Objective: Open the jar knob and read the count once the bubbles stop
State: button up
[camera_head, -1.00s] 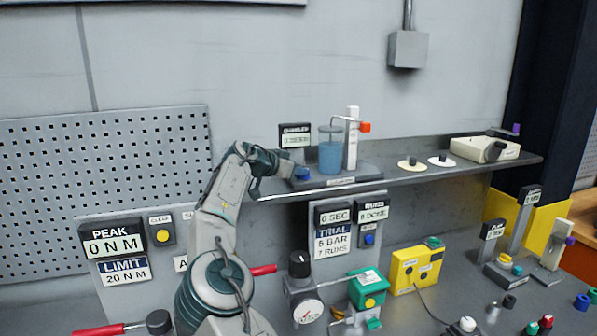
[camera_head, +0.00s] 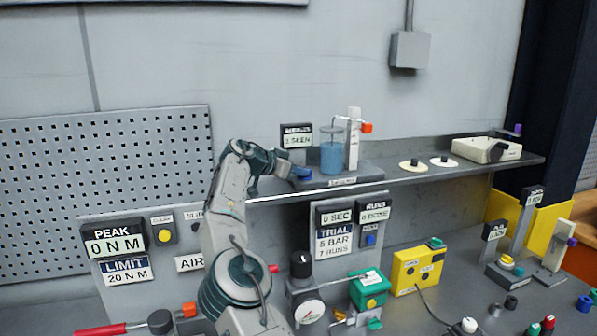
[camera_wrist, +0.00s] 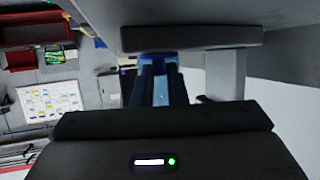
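The jar (camera_head: 333,158) of blue liquid stands on the shelf's grey base, upright. Its blue knob (camera_head: 301,174) is at the left end of that base. My gripper (camera_head: 288,169) reaches in from the left and meets the knob. In the wrist view my gripper (camera_wrist: 161,82) has its two dark fingers close on either side of the blue knob (camera_wrist: 160,57), apparently shut on it. The bubble display (camera_head: 297,136) behind the jar shows a small count that looks like 2 SEEN. Bubbles in the jar are too small to make out.
A white post with a red tip (camera_head: 354,138) stands right of the jar. The shelf (camera_head: 400,177) also carries two discs and a cream box (camera_head: 486,149). Below are the trial panel (camera_head: 335,240), a gauge (camera_head: 309,311) and a yellow box (camera_head: 417,267).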

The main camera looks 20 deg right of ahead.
jog(key=o, duration=0.4)
jog(key=shift+f, duration=0.1)
jog(key=shift+c, duration=0.2)
jog(key=b+v, duration=0.1)
jog(key=v, duration=1.2)
jog(key=shift+a, duration=0.35)
jog(key=shift+s, duration=0.1)
